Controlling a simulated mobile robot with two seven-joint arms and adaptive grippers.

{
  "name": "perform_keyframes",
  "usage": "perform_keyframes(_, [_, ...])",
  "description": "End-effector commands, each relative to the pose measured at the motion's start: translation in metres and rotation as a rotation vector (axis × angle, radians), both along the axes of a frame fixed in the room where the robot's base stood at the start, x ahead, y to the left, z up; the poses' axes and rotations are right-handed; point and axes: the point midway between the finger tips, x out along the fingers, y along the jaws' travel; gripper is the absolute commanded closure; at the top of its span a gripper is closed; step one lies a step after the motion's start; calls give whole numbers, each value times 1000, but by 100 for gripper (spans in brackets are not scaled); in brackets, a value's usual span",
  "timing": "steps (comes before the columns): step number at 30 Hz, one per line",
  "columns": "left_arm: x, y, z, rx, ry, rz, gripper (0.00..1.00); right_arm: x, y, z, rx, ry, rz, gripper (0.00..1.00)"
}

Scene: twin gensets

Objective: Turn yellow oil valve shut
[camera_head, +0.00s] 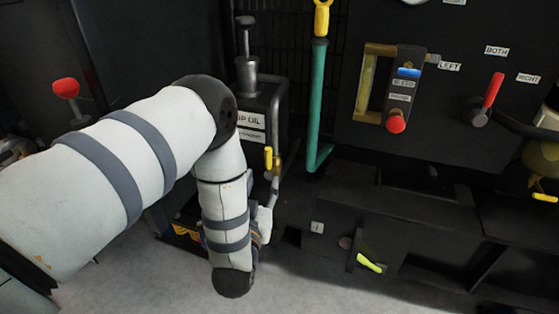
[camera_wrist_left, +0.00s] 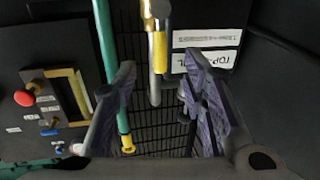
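The yellow oil valve handle (camera_head: 268,158) hangs upright on a metal pipe at the right side of the black oil tank (camera_head: 258,97). In the left wrist view the yellow handle (camera_wrist_left: 160,52) appears upright between and beyond the fingertips, beside the tank's white labels. My left arm comes in from the left and bends down in front of the tank. My left gripper (camera_wrist_left: 159,68) is open, its two fingers spread either side of the handle's line of sight. No contact is visible. In the head view the gripper is mostly hidden behind my forearm, below the handle. My right gripper is not in view.
A teal pipe (camera_head: 317,105) with a yellow top stands right of the tank. A panel carries a red knob (camera_head: 396,124) and a red lever (camera_head: 493,91). A yellow-green handle (camera_head: 369,263) sits low in front. A red knob (camera_head: 66,88) is at the left.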

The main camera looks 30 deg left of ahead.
Motion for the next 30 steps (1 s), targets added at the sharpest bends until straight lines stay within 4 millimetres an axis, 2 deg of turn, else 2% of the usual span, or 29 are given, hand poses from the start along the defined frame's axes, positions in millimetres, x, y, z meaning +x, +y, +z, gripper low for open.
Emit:
perform_keyframes(6, [52,24,-1,0,-2,0,61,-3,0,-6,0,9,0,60])
perform_keyframes(10, [73,34,-1,-1,0,-1,61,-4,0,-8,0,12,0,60])
perform_keyframes(15, [86,39,-1,-1,3,-2,61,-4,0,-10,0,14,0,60])
perform_keyframes(22, [87,39,0,-1,2,-2,61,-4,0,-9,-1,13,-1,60])
perform_keyframes(27, [86,39,0,-1,3,-2,100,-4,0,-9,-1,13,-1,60])
perform_keyframes(30, [86,39,-1,-1,3,-2,100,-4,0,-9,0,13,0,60])
